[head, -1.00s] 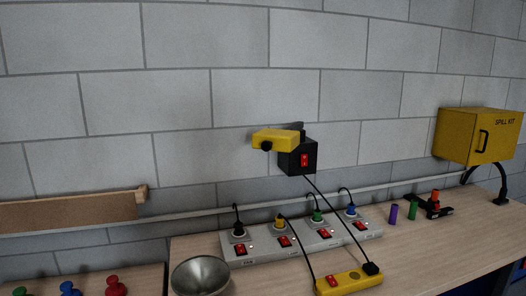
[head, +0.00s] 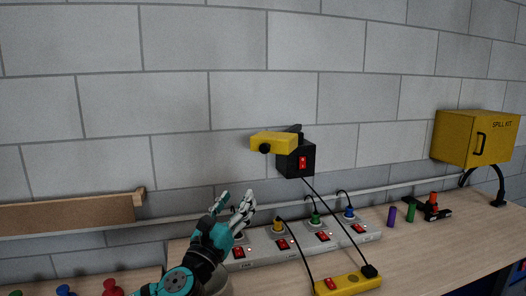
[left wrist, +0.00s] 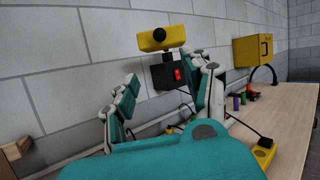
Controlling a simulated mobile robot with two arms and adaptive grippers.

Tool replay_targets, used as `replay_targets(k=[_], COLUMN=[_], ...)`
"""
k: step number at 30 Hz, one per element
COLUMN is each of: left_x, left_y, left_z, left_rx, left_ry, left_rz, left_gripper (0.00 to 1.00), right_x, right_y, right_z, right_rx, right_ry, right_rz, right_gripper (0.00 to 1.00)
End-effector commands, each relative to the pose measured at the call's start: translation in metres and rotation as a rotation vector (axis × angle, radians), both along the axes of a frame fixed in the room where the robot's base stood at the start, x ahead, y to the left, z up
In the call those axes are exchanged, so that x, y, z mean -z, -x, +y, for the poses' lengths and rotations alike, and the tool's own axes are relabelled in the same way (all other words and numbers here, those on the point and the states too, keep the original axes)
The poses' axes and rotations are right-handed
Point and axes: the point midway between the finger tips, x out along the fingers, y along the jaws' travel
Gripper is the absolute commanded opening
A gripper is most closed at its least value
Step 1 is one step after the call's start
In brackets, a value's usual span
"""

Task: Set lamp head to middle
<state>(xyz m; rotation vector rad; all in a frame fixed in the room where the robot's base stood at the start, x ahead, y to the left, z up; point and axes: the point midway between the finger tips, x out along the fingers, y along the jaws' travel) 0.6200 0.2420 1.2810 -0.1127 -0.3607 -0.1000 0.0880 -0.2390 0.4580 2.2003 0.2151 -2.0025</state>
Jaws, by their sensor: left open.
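The lamp has a yellow head (head: 272,142) on a black wall box with a red switch (head: 302,162). In the head view the yellow head points left from the box. It also shows in the left wrist view (left wrist: 164,39), above the box (left wrist: 169,76). My left gripper (head: 237,203) is open and empty, below and left of the lamp, in front of the power strip. In the left wrist view its two fingers (left wrist: 160,98) stand apart, with the lamp beyond them; the right finger partly covers the box. My right gripper is not in view.
A grey power strip (head: 262,254) with several plugs and red switches lies on the bench. A yellow switch box (head: 348,283) is wired by a black cable. A yellow spill kit cabinet (head: 473,137) hangs at right. Wall space around the lamp is clear.

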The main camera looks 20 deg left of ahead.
Motion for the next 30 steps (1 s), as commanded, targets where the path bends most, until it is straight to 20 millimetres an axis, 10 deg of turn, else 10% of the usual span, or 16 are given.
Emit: replay_targets(k=[8, 30], left_x=[-0.024, -0.076], left_y=[-0.019, -0.151], left_z=[0.000, -0.014], left_rx=[-0.018, -0.016], left_ry=[-0.093, -0.089], left_rz=[-0.040, -0.037], left_gripper=[0.50, 0.50], right_x=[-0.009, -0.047], right_y=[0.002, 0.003], right_z=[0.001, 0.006], right_rx=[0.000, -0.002], right_ry=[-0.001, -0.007], right_rz=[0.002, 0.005], right_gripper=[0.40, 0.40])
